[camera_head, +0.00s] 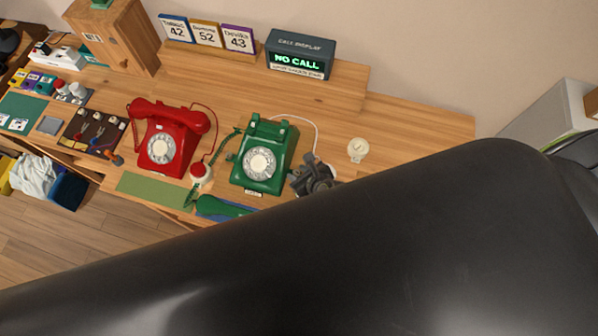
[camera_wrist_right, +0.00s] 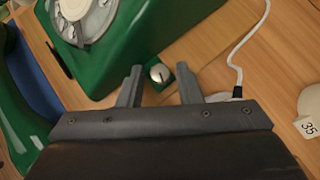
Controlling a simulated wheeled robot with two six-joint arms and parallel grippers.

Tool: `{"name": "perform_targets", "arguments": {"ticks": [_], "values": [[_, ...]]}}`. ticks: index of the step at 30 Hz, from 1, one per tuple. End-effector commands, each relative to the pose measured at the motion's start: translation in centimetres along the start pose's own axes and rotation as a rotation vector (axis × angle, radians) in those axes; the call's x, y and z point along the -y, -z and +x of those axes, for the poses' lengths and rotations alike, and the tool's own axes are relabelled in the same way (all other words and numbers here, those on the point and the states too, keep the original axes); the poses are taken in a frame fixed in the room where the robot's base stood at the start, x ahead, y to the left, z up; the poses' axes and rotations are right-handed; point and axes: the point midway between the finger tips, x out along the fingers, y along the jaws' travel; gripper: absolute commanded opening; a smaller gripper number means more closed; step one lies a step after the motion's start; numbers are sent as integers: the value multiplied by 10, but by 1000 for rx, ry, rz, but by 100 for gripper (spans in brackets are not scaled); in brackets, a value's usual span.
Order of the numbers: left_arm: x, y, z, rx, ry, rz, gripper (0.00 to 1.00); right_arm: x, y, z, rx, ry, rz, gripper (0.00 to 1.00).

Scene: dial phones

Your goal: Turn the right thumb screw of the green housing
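The green housing (camera_head: 272,135) is a green dial phone standing on the wooden bench, and its corner fills the top of the right wrist view (camera_wrist_right: 125,72). The right thumb screw (camera_wrist_right: 159,73) is a small silvery round knob with a dark slot line, beside the housing's lower right side. My right gripper (camera_head: 305,178) is beside the phone's right side. In the right wrist view the gripper (camera_wrist_right: 160,70) is open, with one fingertip on each side of the screw and a gap showing. The screw is hidden in the head view. My left gripper is out of view.
A green handset (camera_head: 222,207) lies in front of the phone. A red dial phone (camera_head: 168,137) stands to the left. A white cord (camera_wrist_right: 238,62) runs right of the gripper. A round cream item (camera_head: 357,150) sits farther right. My dark arm covers the lower head view.

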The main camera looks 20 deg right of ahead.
Motion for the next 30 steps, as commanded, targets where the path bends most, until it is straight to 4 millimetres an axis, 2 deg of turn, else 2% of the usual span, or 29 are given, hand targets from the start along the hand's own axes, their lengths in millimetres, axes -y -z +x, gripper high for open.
{"name": "perform_targets", "arguments": {"ticks": [2, 22, 30], "values": [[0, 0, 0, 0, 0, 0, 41, 0, 0, 0, 0, 0, 0, 41], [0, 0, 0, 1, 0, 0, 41, -1, 0, 0, -1, -12, -5, 41], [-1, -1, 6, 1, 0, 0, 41, 3, 1, 2, 0, -117, -115, 41]]}}
